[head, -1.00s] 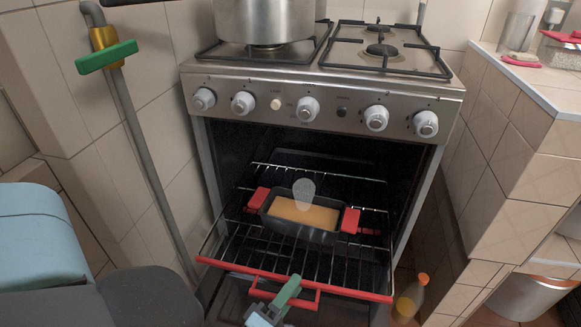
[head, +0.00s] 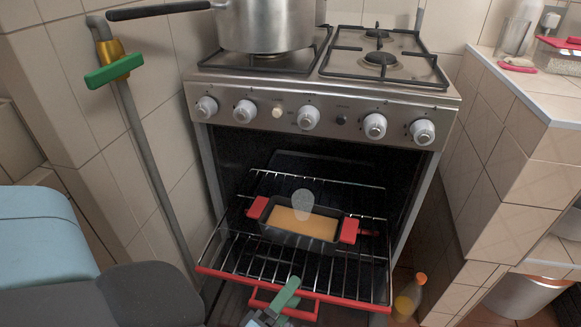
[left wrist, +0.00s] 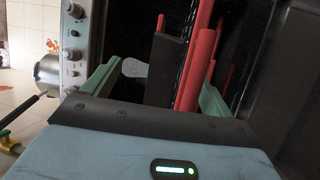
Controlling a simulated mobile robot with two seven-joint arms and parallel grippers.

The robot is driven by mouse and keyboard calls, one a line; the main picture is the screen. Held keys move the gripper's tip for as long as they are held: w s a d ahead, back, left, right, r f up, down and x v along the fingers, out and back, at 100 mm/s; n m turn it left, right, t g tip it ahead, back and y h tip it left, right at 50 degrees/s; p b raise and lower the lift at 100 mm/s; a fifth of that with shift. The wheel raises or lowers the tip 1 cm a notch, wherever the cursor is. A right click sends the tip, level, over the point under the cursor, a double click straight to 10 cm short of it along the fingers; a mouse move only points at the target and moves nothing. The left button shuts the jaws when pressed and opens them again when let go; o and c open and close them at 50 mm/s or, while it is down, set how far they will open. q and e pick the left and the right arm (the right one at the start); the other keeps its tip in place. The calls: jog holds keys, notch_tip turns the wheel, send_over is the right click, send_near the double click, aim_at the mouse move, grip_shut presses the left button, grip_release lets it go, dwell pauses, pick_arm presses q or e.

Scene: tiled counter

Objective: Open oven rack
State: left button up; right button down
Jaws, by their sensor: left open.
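The oven rack (head: 240,255) is a black wire shelf that sticks out of the open oven. It has a red front bar (head: 345,298) and a red handle loop (head: 262,303). A dark dish (head: 275,238) with red grips and yellow-orange contents sits on it. My left gripper (head: 287,291), with green fingers, is at the red handle in the head view. In the left wrist view the gripper (left wrist: 162,76) is open, with the red bar (left wrist: 193,75) showing between its fingers. I cannot tell whether a finger touches it. My right gripper is out of view.
The stove front with knobs (head: 309,117) is above the oven, and a metal pot (head: 265,25) stands on the hob. A grey pipe with a green lever (head: 107,77) runs at the left. Tiled walls flank the oven. A bottle (head: 408,298) stands at lower right.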

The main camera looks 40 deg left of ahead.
pick_arm(q)
jog(key=o, duration=0.3)
jog(key=s+d, duration=0.1)
jog(key=s, duration=0.1)
jog(key=s+d+r, duration=0.1)
jog(key=s, duration=0.1)
jog(key=s+d, duration=0.1)
jog(key=s, duration=0.1)
jog(key=shift+d+r+p, duration=0.3)
jog(key=shift+p, duration=0.05)
jog(key=s, duration=0.1)
jog(key=s+d, duration=0.1)
jog(key=s, duration=0.1)
jog(key=s+d, duration=0.1)
jog(key=shift+s+d+r, duration=0.25)
jog(key=shift+s+r, duration=0.1)
jog(key=shift+r, duration=0.05)
jog(key=c, duration=1)
jog(key=shift+s+d+f, duration=0.1)
jog(key=shift+s+d, duration=0.2)
jog(key=shift+s, duration=0.2)
